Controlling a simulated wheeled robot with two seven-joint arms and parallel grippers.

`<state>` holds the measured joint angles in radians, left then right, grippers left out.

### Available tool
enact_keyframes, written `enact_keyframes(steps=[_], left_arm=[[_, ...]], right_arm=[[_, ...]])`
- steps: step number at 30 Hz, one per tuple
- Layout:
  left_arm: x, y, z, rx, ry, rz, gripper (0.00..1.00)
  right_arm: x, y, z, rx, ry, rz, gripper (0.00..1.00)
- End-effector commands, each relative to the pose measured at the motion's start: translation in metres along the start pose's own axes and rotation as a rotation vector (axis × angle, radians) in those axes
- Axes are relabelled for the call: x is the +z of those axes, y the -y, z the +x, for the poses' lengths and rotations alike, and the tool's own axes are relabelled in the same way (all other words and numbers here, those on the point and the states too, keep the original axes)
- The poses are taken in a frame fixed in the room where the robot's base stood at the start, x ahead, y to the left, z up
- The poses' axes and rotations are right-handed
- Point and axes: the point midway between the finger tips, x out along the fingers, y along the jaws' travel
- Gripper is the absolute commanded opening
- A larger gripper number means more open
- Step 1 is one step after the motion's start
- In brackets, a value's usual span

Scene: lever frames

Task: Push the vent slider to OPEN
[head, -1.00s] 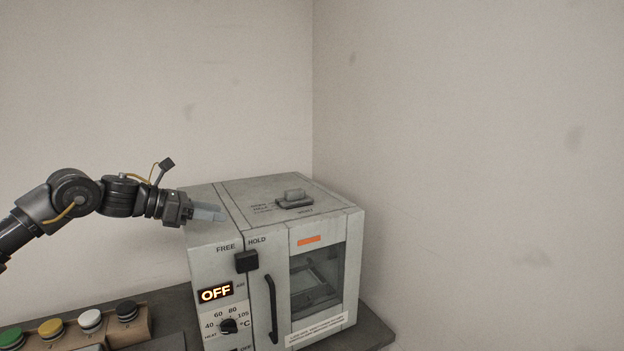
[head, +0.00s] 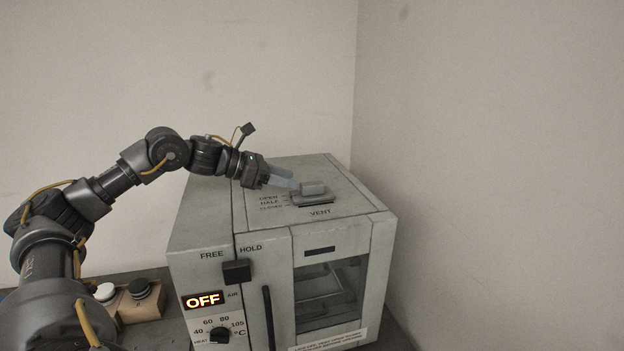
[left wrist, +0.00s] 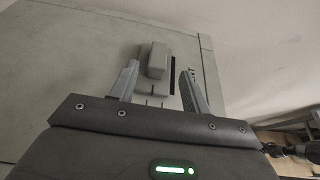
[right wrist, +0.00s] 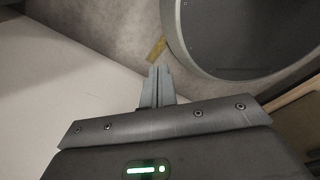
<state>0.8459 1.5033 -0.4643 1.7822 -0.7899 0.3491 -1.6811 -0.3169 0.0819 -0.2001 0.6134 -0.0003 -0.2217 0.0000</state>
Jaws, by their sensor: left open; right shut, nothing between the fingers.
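The vent slider (head: 313,188) is a grey block on a dark-edged plate on top of a grey oven (head: 205,228). OPEN, HALF and CLOSED are printed to its left, from back to front; I cannot tell exactly which mark it stands at. My left gripper (head: 290,180) is open at the slider's left side. In the left wrist view the slider block (left wrist: 157,60) shows ahead of and between the two fingers (left wrist: 158,70), nearer the left one; contact cannot be told. My right gripper (right wrist: 158,70) is shut and empty, away from the oven.
The oven front has a black FREE/HOLD latch (head: 237,271), a door handle (head: 268,318), a display reading OFF (head: 203,300) and a heat knob (head: 220,335). A button box (head: 140,305) stands left of it. Walls rise close behind and to the right.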

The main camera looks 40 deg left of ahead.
Motion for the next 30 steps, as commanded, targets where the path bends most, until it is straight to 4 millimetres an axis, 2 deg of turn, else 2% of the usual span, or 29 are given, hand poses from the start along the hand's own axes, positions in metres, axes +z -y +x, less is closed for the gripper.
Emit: enact_keyframes(steps=[1, 9, 15, 19, 24, 26, 30], left_arm=[[0.006, 0.001, 0.008, -0.004, 0.002, -0.003, 0.47], [0.005, 0.000, 0.053, 0.001, 0.002, -0.003, 0.47], [0.002, -0.001, 0.071, 0.002, 0.001, -0.001, 0.47], [0.001, -0.001, 0.074, 0.003, 0.000, 0.000, 0.47], [0.000, -0.001, 0.073, 0.004, 0.000, -0.001, 0.47], [0.000, -0.001, 0.073, 0.004, 0.000, -0.001, 0.42], [0.000, -0.001, 0.073, 0.004, 0.000, -0.001, 0.24]], right_arm=[[-0.003, 0.000, -0.012, 0.000, -0.003, 0.000, 0.00], [-0.035, -0.005, -0.035, 0.005, -0.045, 0.000, 0.00], [-0.025, -0.002, -0.041, 0.001, -0.032, 0.001, 0.00], [-0.016, 0.001, -0.042, -0.001, -0.019, 0.001, 0.00], [-0.016, 0.001, -0.041, -0.001, -0.019, 0.001, 0.00], [-0.017, 0.000, -0.041, -0.001, -0.020, 0.001, 0.00], [-0.018, 0.000, -0.041, 0.000, -0.022, 0.001, 0.00]])
